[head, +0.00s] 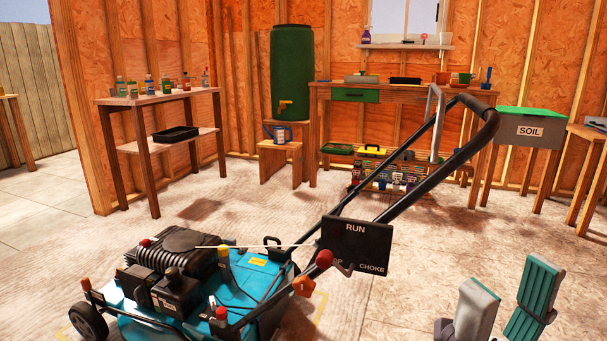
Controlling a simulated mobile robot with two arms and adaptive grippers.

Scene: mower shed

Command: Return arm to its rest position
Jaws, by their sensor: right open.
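My right gripper (511,275) is at the bottom right of the head view. Its two grey fingers with teal pads point up and stand apart, with nothing between them. The rest of that arm is out of the frame. My left gripper is not in view. A blue mower (230,292) with a black engine stands on the floor at the lower left and middle. Its black handle (430,160) slopes up to the right. A black panel (356,246) marked RUN and CHOKE sits on it, with a red knob (324,258) beside it. The gripper is right of the mower, apart from it in the picture.
A wooden shelf table (160,98) with small bottles stands at the left. A workbench (400,92) stands at the back, with a green barrel (291,72) beside it. A SOIL bin (528,130) is at the right. The floor behind the gripper looks clear.

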